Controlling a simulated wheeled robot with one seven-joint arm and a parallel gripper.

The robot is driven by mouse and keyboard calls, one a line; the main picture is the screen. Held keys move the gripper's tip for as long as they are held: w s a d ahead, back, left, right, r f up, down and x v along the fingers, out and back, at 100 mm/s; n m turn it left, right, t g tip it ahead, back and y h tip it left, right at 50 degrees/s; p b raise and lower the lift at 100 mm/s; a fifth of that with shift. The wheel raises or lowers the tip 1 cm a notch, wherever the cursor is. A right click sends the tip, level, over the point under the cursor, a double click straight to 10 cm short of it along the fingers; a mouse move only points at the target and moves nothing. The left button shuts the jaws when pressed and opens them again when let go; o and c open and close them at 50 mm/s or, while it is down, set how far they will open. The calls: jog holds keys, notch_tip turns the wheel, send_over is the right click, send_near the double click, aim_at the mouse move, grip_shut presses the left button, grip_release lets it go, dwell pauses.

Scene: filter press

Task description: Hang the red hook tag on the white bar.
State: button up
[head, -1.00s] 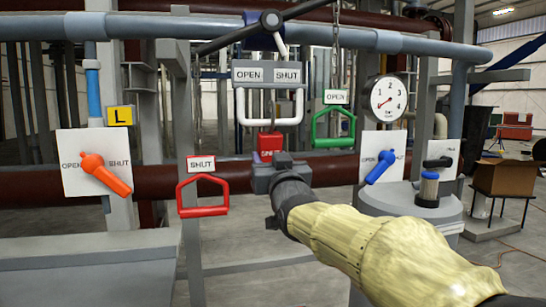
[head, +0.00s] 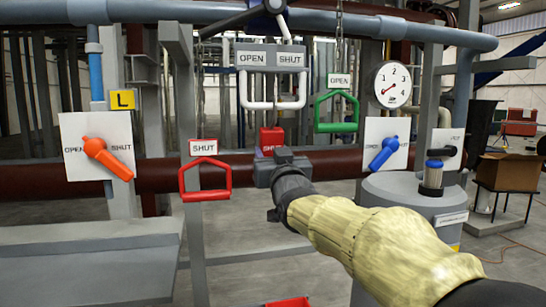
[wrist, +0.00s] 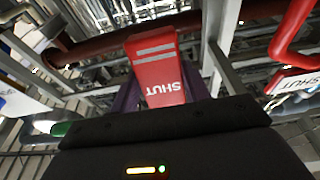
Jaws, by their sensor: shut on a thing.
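The red hook tag (head: 271,139), lettered SHUT, stands up from my gripper (head: 283,160) in the head view. In the wrist view the tag (wrist: 160,72) is between the two purple fingers, which are shut on it. The white bar (head: 272,105) is U-shaped and hangs under a grey OPEN/SHUT plate (head: 270,58). In the head view the tag appears below the bar's bottom, with a clear gap between them. The tag's hook shape cannot be made out, and my wrist hides the fingers in the head view.
A red handle (head: 205,183) is to the left and a green handle (head: 336,113) hangs to the right. An orange lever (head: 107,158), a blue lever (head: 383,152) and a gauge (head: 393,86) flank them. A dark red pipe (head: 160,174) runs across behind my gripper.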

jog(key=o, duration=1.1)
jog(key=b+v, duration=1.3)
jog(key=v, duration=0.4)
jog(key=shift+s+f, duration=0.15)
